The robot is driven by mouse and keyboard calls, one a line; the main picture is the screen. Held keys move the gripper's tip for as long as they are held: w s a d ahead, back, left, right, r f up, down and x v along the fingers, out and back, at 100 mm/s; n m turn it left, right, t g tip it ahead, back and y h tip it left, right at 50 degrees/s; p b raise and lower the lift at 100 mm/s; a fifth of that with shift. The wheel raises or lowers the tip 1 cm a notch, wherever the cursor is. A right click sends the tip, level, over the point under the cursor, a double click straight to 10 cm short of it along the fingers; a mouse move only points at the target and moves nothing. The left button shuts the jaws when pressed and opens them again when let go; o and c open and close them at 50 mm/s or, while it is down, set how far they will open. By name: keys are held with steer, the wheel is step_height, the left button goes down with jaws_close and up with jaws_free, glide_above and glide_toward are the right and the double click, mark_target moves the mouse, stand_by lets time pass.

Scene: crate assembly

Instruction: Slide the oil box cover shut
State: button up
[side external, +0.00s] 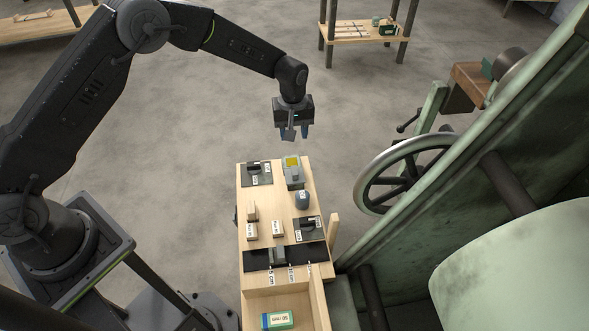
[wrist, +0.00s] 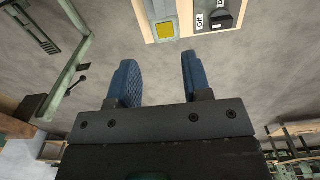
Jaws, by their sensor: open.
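A small grey box (side external: 294,178), which looks like the oil box, stands at the far right of the wooden work board. A yellow square shows at its far end, with grey surface beside it. I cannot tell the cover's exact edges. In the wrist view the box (wrist: 161,10) is at the top edge, partly cut off, with its yellow square towards my fingers. My gripper (side external: 297,133) hangs above and beyond the far end of the board, apart from the box. In the wrist view its blue fingers (wrist: 158,72) are spread and empty.
A switch plate (side external: 257,173) with on/off labels is left of the box. A dark knob (side external: 302,199), small wooden blocks (side external: 251,231) and a black slotted strip (side external: 258,259) are nearer. A green machine with a handwheel (side external: 368,180) stands right.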

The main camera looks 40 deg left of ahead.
mark_target(294, 170)
step_height(294, 170, down, 16)
steer(key=shift+w+d+r, duration=0.1)
steer(key=shift+r, duration=0.05)
stand_by(0.4)
steer(key=shift+c, duration=0.3)
jaws_close()
